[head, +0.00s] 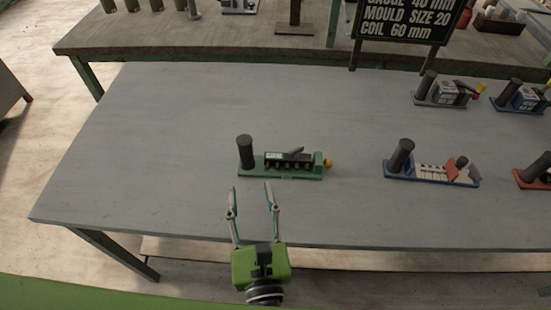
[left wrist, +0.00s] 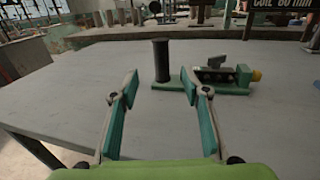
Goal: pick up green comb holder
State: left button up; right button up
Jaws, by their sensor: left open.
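The green comb holder (head: 280,167) is a low green base with a dark upright cylinder at its left end, a dark slotted block in the middle and a yellow knob at its right end. It stands on the grey table (head: 180,120). It also shows in the left wrist view (left wrist: 218,85), ahead and slightly right of centre. My left gripper (head: 252,186) is open and empty, in front of the holder's left part, with its fingers pointing toward it. The fingers are apart from the holder. In the left wrist view the gripper (left wrist: 160,82) spans the cylinder's direction. My right gripper is not in view.
A blue-based holder (head: 432,173) stands to the right, with a red-based one (head: 535,175) at the right edge. A grey-based holder (head: 440,95) and another blue one (head: 520,98) stand farther back. A black sign (head: 408,30) is at the back. The table's left side is clear.

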aim_at(246, 151)
pick_arm(q)
jog(key=p+x, duration=0.2)
jog(key=x, duration=0.5)
jog(key=shift+w, duration=0.35)
jog(key=shift+w+a+f, duration=0.1)
jog(key=shift+w+a, duration=0.1)
jog(key=shift+w, duration=0.35)
jog(key=shift+w+p, duration=0.3)
jog(key=shift+p, duration=0.1)
jog(key=x, duration=0.1)
jog(key=p+x, duration=0.1)
jog(key=x, duration=0.1)
jog(key=shift+w+a+r, duration=0.1)
jog(key=shift+w+r, duration=0.15)
jog(key=shift+w+a+f+p, duration=0.15)
jog(key=shift+w+p, duration=0.15)
jog(key=shift+w, duration=0.2)
grip_shut()
